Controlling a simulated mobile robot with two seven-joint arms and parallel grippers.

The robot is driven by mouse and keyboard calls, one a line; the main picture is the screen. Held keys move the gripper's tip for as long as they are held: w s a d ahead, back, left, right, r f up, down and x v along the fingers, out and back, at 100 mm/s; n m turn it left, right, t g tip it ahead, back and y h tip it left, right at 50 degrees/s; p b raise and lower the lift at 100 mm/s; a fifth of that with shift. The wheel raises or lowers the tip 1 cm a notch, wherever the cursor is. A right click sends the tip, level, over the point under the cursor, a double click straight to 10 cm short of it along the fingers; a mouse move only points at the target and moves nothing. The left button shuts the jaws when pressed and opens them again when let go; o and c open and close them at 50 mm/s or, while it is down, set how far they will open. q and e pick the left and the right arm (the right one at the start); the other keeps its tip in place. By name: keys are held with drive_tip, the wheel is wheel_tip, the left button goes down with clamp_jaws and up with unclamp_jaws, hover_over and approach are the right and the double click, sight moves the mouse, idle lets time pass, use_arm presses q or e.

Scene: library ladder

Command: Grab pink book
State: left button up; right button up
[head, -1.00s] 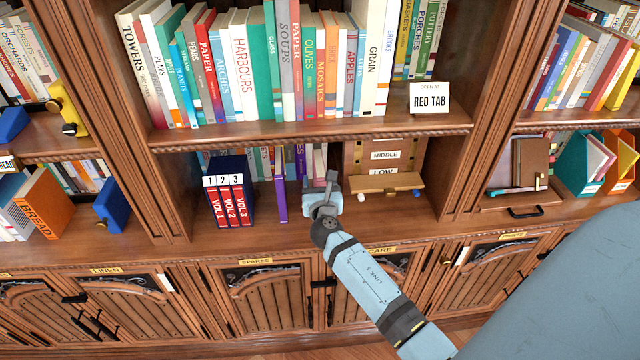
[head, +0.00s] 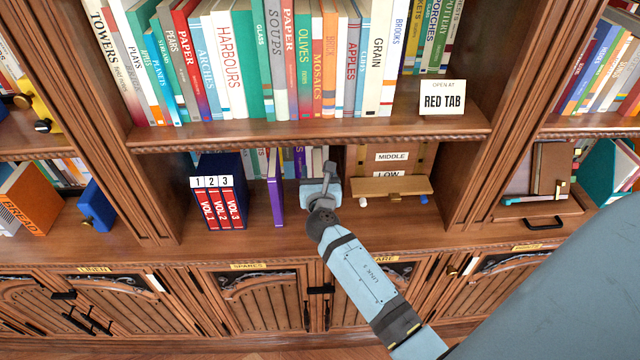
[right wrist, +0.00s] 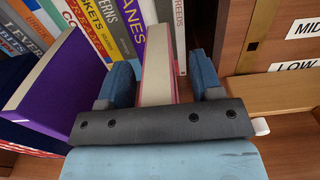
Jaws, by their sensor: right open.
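The pink book (right wrist: 155,62) stands upright on the lower shelf in the right wrist view, its pale page edge and pink cover edges facing me. My right gripper (right wrist: 162,78) is open with one finger on each side of it; small gaps show between book and fingers. In the head view the right gripper (head: 322,178) reaches into the lower shelf and its wrist mostly hides the book. My left gripper is not in view.
A purple book (head: 275,187) stands just left of the gripper, also in the right wrist view (right wrist: 62,85). Blue volumes with red labels (head: 220,205) are further left. A wooden box with a ledge (head: 390,187) stands close on the right. A shelf board (head: 300,133) runs above.

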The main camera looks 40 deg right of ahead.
drive_tip(key=shift+s+a+r, duration=0.1)
drive_tip(key=shift+c, duration=1.3)
clamp_jaws()
drive_tip(key=shift+r, duration=0.1)
